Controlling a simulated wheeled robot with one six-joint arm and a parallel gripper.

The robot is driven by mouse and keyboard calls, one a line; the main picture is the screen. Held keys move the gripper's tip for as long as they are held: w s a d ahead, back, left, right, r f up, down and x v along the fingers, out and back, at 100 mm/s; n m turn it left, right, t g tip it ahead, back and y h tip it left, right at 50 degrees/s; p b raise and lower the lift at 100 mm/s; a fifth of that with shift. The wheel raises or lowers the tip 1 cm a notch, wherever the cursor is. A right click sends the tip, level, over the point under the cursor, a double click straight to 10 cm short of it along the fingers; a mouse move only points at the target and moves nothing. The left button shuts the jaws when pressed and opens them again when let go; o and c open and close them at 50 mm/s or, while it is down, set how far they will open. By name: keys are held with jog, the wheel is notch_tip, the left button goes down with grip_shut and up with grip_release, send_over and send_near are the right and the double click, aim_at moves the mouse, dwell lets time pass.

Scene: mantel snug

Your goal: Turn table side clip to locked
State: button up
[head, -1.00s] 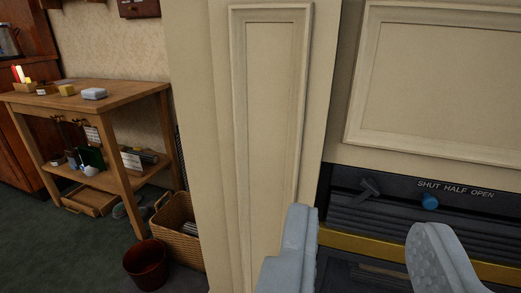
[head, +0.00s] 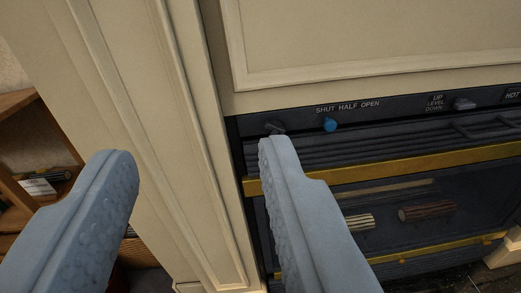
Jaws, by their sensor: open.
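My gripper (head: 193,150) is open and empty, its two grey fingers spread wide in front of a cream pilaster. The wooden side table (head: 18,102) shows only in part at the left edge, behind and left of the left finger. I cannot make out a clip on the visible part of the table; the rest is out of frame or hidden by the finger. A small dark lever (head: 275,127) sits on the black fireplace panel, just above the right fingertip in the picture. I cannot tell whether they touch.
The panel has a blue knob (head: 330,125) marked SHUT HALF OPEN and a grey lever (head: 465,103) beside UP LEVEL DOWN. A brass bar (head: 400,165) crosses below. Logs (head: 428,213) lie in the firebox. The cream pilaster (head: 150,130) stands between table and fireplace.

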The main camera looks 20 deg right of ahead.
aim_at(276, 128)
jog(key=w+d+f+m+h, duration=0.1)
jog(key=w+d+f+m, duration=0.25)
jog(key=f, duration=0.35)
jog(key=w+d+f+m, duration=0.2)
jog(key=d+f+m, duration=0.15)
jog(key=f, duration=0.35)
jog(key=shift+n, duration=0.4)
jog(key=x, duration=1.7)
jog(key=shift+d, duration=0.1)
jog(key=shift+c, duration=0.2)
jog(key=c, duration=0.7)
